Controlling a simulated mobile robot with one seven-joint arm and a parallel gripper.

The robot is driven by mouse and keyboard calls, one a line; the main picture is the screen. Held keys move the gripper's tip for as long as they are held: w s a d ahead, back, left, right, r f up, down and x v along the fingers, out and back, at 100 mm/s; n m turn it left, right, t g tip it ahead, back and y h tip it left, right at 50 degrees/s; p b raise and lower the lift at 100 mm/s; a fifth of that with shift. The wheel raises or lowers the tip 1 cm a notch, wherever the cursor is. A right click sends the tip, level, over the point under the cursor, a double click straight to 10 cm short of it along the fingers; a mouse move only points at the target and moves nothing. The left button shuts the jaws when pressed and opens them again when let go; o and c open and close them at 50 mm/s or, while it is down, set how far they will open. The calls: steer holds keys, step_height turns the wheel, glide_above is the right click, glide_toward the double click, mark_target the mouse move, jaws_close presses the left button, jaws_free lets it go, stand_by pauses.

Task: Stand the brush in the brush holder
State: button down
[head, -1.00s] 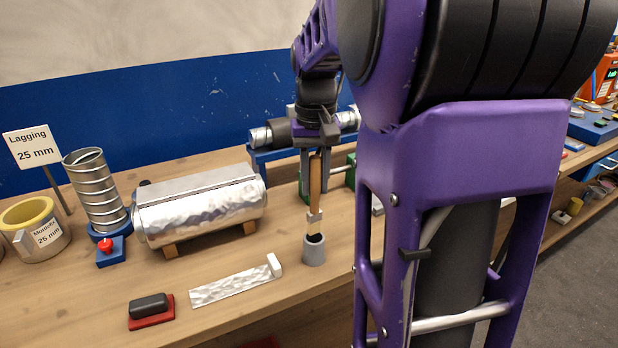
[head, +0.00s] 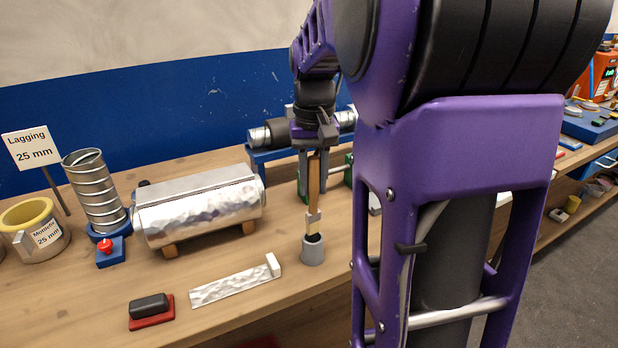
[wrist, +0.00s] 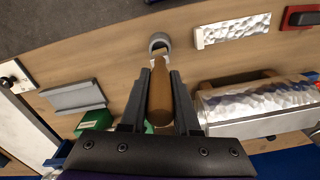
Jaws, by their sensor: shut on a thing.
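The brush (head: 313,195) has a wooden handle, a metal ferrule and pale bristles. It hangs upright with its bristle end down. My gripper (head: 314,152) is shut on the upper part of the handle. The brush holder (head: 313,250) is a small grey cup on the bench, directly below the brush. The bristle tip is at the holder's dark mouth; I cannot tell how far inside it is. In the wrist view, the brush handle (wrist: 160,100) lies between the two fingers and the holder (wrist: 159,42) shows beyond its end.
A hammered metal strip (head: 235,287) with a white block lies left of the holder. A metal-clad cylinder (head: 198,212) stands behind it on wooden feet. A black-and-red block (head: 151,310) is at the front left. My arm hides the bench at right.

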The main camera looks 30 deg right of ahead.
mark_target(313, 211)
steer(key=shift+f+b, duration=2.3)
steer(key=shift+f, duration=1.3)
steer(key=c, duration=0.6)
jaws_free()
steer(key=shift+o, duration=0.2)
step_height(313, 211, up, 18)
steer(key=p, duration=0.3)
steer(key=shift+f+p, duration=0.25)
steer(key=shift+p, duration=0.05)
